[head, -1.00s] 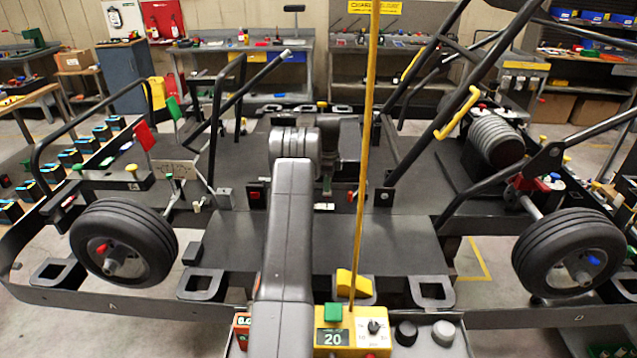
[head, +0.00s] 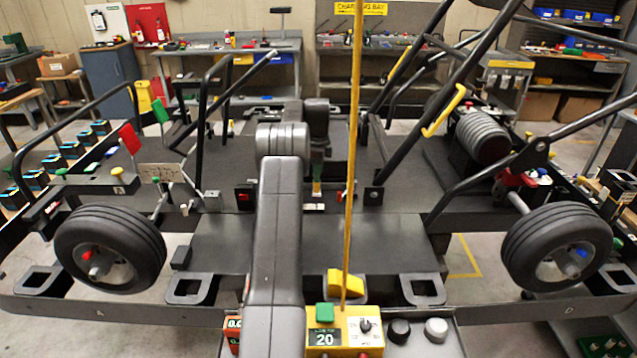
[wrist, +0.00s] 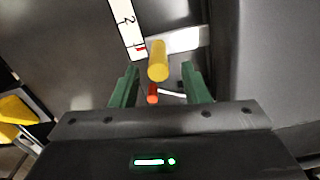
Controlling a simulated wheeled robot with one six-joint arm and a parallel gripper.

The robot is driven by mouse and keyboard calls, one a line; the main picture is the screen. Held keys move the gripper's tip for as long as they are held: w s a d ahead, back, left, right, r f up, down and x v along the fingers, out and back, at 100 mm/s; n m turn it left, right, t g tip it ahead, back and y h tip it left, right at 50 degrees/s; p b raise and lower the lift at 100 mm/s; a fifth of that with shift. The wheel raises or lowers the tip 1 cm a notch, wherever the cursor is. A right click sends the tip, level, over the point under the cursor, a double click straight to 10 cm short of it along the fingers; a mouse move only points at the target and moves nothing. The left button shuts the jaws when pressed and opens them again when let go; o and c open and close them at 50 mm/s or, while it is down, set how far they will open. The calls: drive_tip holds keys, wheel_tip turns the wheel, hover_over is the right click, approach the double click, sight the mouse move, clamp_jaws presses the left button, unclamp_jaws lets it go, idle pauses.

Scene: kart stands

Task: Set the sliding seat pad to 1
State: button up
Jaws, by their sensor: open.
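My gripper (wrist: 158,85) has two green fingers, spread open, with a yellow knob (wrist: 158,60) in line with the gap between them. Whether the fingers touch the knob cannot be told. The knob stands on a light metal plate (wrist: 188,39). A white scale strip (wrist: 124,20) with a black 2 and a red mark lies beside the plate. The dark surface at right (wrist: 265,60) may be the seat pad; I cannot tell. In the head view my gripper (head: 317,182) is low over the kart's middle, partly hidden by my arm, with the yellow knob (head: 316,188) just below.
A small red knob (wrist: 152,94) lies near the fingers in the wrist view. A yellow pole (head: 352,130) rises close to the right of my arm. Black frame bars (head: 440,110) slope across the right side.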

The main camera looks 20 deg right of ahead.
sight(318, 191)
wheel_tip(318, 191, up, 9)
idle(0.5)
wheel_tip(318, 191, down, 13)
drive_tip(key=shift+a+f+p, duration=0.1)
drive_tip(key=shift+f+p, duration=0.05)
drive_tip(key=shift+p, duration=0.45)
drive_tip(key=shift+f, duration=0.35)
drive_tip(key=shift+w+a, duration=0.15)
drive_tip(key=shift+a, duration=0.3)
drive_tip(key=shift+r, duration=0.1)
